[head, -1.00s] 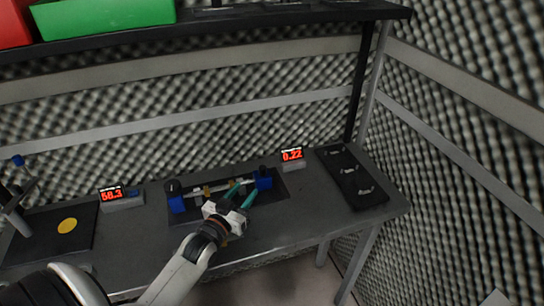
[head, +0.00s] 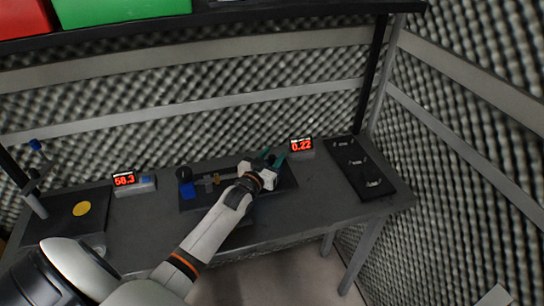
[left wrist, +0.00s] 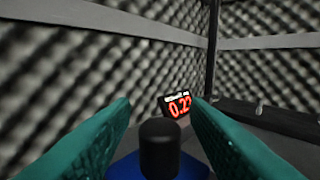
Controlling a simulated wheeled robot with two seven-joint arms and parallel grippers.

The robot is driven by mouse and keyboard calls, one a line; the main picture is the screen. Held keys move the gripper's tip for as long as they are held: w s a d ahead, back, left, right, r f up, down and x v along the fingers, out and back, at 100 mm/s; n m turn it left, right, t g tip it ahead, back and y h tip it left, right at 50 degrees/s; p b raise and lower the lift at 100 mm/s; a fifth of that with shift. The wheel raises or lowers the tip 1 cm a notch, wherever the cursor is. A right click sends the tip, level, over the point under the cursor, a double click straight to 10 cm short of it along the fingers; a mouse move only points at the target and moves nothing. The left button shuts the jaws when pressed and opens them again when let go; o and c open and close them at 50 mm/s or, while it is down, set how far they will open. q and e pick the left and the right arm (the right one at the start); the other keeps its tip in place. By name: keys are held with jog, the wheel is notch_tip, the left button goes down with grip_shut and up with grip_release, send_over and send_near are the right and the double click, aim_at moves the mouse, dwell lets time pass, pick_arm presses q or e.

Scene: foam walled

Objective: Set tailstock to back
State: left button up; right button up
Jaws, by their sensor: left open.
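A small bench device (head: 215,181) with a rail sits on a dark plate. Its left end is a blue block (head: 187,190) with a black knob on top. In the head view my left gripper (head: 273,158) covers the device's right end, so the tailstock there is hidden. In the left wrist view, a blue block (left wrist: 128,168) with an upright black knob (left wrist: 159,148) shows at the bottom centre. It appears to be the tailstock. The open teal fingers stand on either side of the knob, with gaps on both sides. My right gripper is not in view.
A red display reading 0.22 (head: 301,146) stands just right of the gripper. Another display (head: 125,179) is to the left. A dark tray (head: 362,170) lies at the right end of the bench. A shelf with green (head: 120,12) and red bins is above.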

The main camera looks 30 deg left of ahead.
pick_arm(q)
jog(key=shift+c, duration=0.2)
grip_shut()
jog(key=shift+w+d+b, duration=0.3)
jog(key=shift+w+d, duration=0.75)
jog(key=shift+w, duration=0.1)
jog(key=shift+c, duration=1.4)
grip_release()
jog(key=shift+r, duration=0.1)
jog(key=o, duration=0.3)
jog(key=shift+w+d, duration=0.1)
jog(key=shift+w, duration=0.05)
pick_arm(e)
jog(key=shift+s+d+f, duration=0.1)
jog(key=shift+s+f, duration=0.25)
pick_arm(q)
jog(key=shift+s, duration=0.55)
jog(key=s, duration=0.7)
jog(key=s+d+b, duration=0.1)
jog(key=s, duration=0.3)
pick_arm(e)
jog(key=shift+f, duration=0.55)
